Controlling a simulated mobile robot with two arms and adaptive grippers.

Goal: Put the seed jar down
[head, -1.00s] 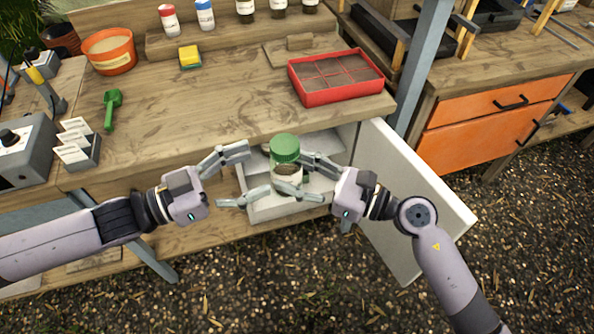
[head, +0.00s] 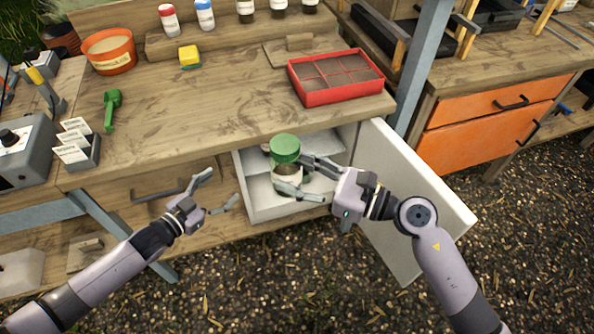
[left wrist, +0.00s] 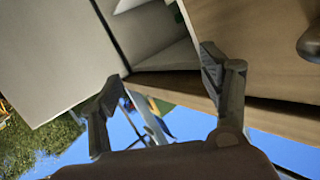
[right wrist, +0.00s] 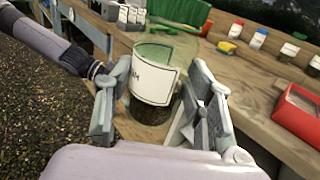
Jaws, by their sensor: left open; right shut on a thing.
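The seed jar (head: 285,149) is clear glass with a green lid and stands upright in the grasp of my right gripper (head: 294,174). In the head view it is in front of the open white cabinet (head: 257,203), under the bench's front edge. In the right wrist view the jar (right wrist: 155,83) shows a white label and dark contents low inside, between the two fingers. Whether its base touches anything is hidden. My left gripper (head: 222,188) is open and empty, left of the cabinet and apart from the jar.
The cabinet door (head: 412,200) stands open on the right. On the bench top (head: 215,105) are a red seed tray (head: 296,88), an orange pot (head: 109,68), a yellow sponge (head: 189,57) and a green scoop (head: 112,108). The middle of the bench top is clear.

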